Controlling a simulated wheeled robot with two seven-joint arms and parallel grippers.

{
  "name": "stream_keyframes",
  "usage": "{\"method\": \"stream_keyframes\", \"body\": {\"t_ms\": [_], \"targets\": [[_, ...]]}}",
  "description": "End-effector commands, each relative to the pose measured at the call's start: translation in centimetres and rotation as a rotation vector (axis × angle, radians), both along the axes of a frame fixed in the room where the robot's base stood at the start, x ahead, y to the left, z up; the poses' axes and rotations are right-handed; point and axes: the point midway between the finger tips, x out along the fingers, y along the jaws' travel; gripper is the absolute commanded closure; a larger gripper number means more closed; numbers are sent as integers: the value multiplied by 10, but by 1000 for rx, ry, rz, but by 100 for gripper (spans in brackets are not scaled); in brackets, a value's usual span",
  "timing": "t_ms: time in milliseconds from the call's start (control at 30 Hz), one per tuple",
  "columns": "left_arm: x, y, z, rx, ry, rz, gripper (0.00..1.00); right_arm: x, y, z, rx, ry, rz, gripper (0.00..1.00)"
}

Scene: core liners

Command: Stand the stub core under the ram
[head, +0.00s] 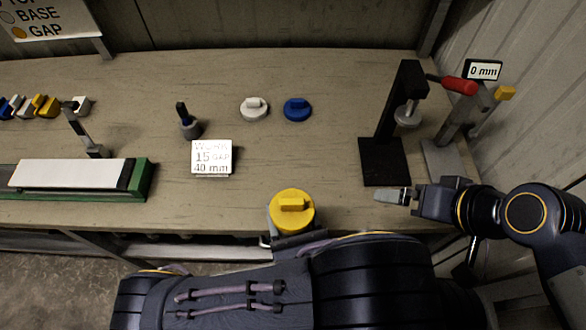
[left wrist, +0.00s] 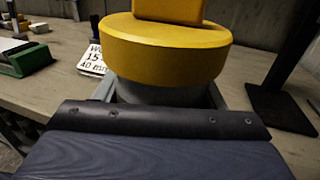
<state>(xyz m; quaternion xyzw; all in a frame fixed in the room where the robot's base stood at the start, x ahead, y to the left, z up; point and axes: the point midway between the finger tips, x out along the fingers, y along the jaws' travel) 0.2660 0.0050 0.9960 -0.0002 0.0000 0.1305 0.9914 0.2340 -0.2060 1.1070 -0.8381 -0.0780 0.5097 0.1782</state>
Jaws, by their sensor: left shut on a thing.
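My left gripper (head: 291,240) is shut on a short grey cylinder (left wrist: 165,95), which I take for the stub core. A round yellow cap (head: 292,222) with a raised grip sits on top of it, and the cap fills the upper middle of the left wrist view (left wrist: 165,48). The held piece looks upright, at the table's front edge. The black press (head: 384,120) stands to its right, with its grey ram (head: 407,117) above a black base plate (head: 384,162). The plate's visible surface is bare. My right gripper (head: 392,195) is in front of the plate, seen side-on.
White (head: 254,108) and blue (head: 297,109) caps lie at the table's middle. A green-framed tray (head: 140,181) is at left. A red-handled clamp (head: 458,85) and a 0 mm display (head: 483,70) are right of the press.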

Motion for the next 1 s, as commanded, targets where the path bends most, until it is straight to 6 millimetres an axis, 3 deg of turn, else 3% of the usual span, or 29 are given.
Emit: {"method": "stream_keyframes", "body": {"t_ms": [600,1000], "targets": [[0,0,26,1,-2,0,57,0,0,20,0,0,0,0],[1,0,27,1,-2,0,57,0,0,20,0,0,0,0]]}}
